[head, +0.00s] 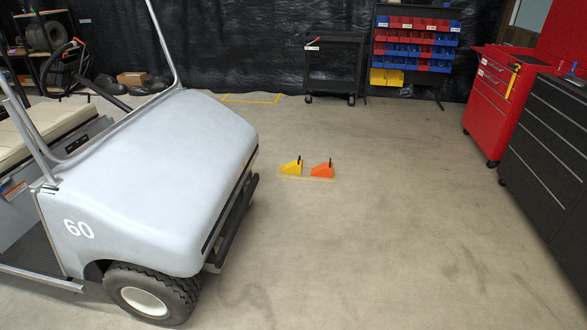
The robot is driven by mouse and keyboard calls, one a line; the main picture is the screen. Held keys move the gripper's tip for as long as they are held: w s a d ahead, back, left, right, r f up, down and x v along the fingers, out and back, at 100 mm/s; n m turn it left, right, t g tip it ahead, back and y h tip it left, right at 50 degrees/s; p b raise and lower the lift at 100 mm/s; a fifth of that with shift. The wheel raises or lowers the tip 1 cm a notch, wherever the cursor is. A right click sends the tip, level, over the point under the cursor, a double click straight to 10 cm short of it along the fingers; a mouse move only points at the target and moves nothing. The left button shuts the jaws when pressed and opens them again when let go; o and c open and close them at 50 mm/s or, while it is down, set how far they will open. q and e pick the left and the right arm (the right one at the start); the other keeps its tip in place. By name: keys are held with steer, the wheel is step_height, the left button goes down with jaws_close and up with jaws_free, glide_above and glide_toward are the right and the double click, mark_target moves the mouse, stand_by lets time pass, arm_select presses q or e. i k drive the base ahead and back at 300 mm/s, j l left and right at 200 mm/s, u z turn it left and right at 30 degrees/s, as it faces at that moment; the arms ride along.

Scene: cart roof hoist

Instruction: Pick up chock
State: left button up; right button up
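A yellow chock (291,168) and an orange chock (322,169) stand side by side on the floor, the yellow one on the left. Each is a wedge with a dark upright handle on top. They sit within a thin yellow outlined patch (306,177) on the floor, to the right of the cart's front. Neither of my grippers shows in the head view.
A grey golf cart (165,150) marked 60 fills the left. A black utility cart (333,75) and a bin rack (415,50) stand at the back. A red tool chest (492,95) and a dark cabinet (550,140) line the right.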

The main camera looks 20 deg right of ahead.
mark_target(295, 167)
steer(key=i+l+z, duration=0.25)
steer(key=i+l, duration=0.15)
steer(key=i+l+z, duration=0.55)
steer(key=i, duration=0.3)
steer(key=i+l+z, duration=0.25)
steer(key=i, duration=0.2)
steer(key=i+z, duration=0.3)
steer(key=i, duration=0.15)
steer(key=i+j, duration=0.15)
steer(key=i, duration=1.7)
steer(key=i+z, duration=0.45)
steer(key=i, duration=1.1)
steer(key=i+u, duration=0.35)
steer(key=u, duration=0.15)
steer(key=i+l+u, duration=0.15)
steer(key=i+u, duration=0.15)
steer(key=u, duration=0.2)
steer(key=i+l+u, duration=0.25)
steer(key=u, duration=0.25)
